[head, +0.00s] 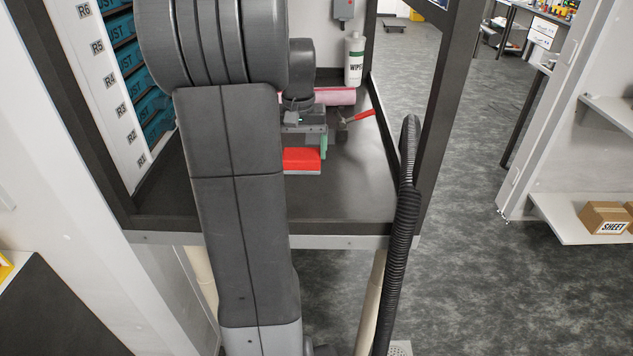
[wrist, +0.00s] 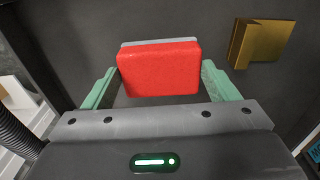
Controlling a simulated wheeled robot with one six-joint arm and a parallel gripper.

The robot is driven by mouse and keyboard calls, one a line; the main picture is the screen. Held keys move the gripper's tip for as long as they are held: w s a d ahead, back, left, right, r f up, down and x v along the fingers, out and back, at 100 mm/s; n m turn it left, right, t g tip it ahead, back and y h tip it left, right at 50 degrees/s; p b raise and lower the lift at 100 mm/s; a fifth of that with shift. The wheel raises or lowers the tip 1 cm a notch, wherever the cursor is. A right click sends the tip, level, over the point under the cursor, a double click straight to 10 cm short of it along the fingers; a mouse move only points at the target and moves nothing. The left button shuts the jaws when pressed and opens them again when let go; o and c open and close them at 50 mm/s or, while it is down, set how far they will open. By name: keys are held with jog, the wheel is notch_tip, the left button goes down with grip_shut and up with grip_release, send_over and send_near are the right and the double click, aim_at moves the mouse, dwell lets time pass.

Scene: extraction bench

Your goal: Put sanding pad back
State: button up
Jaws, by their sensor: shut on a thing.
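The sanding pad (head: 301,160) is a red block over the dark bench top in the head view. In the wrist view the red pad (wrist: 160,70) shows a grey backing along its far edge. My gripper (wrist: 160,85) is shut on it, with one green finger at each side. In the head view my gripper (head: 305,143) is over the bench, partly hidden behind my arm. I cannot tell whether the pad touches the bench top.
A red-handled hammer (head: 358,116), a pink roll (head: 336,96) and a white WIPES bottle (head: 354,60) are at the back of the bench (head: 350,190). A brass-coloured angled piece (wrist: 262,43) is right of the pad. A labelled rack (head: 122,50) stands left; a black hose (head: 405,200) hangs right.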

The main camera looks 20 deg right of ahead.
aim_at(301, 168)
notch_tip(301, 168, down, 9)
jog(key=shift+a+f+p, duration=0.1)
jog(key=shift+p, duration=0.35)
jog(key=shift+f, duration=0.15)
jog(key=o, duration=1.2)
jog(key=shift+o, duration=0.2)
jog(key=r, duration=0.6)
jog(key=r+b, duration=0.1)
jog(key=r, duration=0.5)
jog(key=shift+s+a+r, duration=0.15)
jog(key=shift+s+r, duration=0.05)
jog(key=shift+f, duration=0.1)
jog(key=f, duration=0.4)
jog(key=f+p, duration=0.1)
jog(key=f, duration=0.6)
jog(key=shift+w+f, duration=0.25)
jog(key=shift+f, duration=0.1)
jog(key=shift+r, duration=1.6)
